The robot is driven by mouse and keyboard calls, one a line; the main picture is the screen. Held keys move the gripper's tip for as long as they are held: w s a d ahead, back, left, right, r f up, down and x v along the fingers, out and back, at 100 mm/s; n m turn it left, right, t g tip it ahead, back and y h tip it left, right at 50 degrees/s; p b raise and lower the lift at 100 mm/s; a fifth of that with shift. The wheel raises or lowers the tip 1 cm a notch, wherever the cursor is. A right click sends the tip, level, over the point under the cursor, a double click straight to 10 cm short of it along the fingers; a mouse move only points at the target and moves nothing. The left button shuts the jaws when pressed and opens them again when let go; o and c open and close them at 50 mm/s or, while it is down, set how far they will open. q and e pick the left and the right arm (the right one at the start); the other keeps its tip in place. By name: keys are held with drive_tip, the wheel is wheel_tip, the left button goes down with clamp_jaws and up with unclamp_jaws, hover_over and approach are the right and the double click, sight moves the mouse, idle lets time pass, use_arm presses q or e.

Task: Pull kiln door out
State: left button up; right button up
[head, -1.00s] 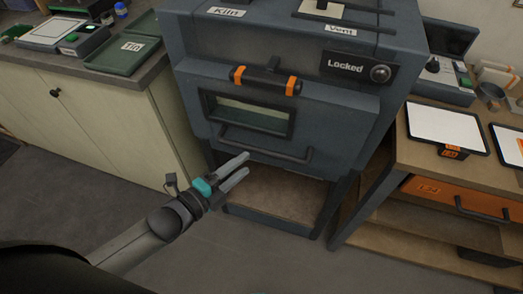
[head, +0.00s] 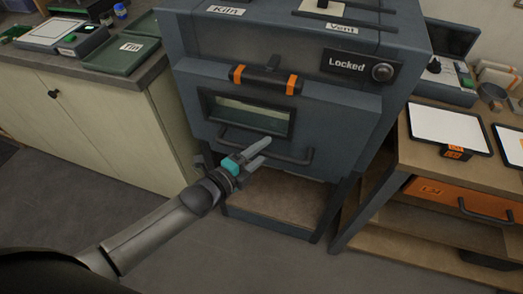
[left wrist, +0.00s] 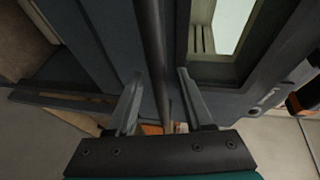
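The dark blue-grey kiln (head: 345,125) stands in the middle of the head view. Its door (head: 345,110) has a small window (head: 245,115) and looks shut. A long dark bar handle (head: 298,159) runs across the door below the window. My left gripper (head: 265,150) is at this handle and hides part of it. In the left wrist view the gripper (left wrist: 160,78) is open, with the bar (left wrist: 151,45) running between its two fingers. I cannot tell whether either finger touches it. My right gripper is not in view.
An orange-banded latch bar (head: 264,80) sits above the window. A panel reading "Locked" (head: 347,64) has a round knob (head: 382,72). A counter (head: 90,110) stands left, a wooden table (head: 415,155) right. An open space lies under the kiln; grey floor is clear in front.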

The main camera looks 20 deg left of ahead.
use_arm(q)
clamp_jaws()
idle(1.2)
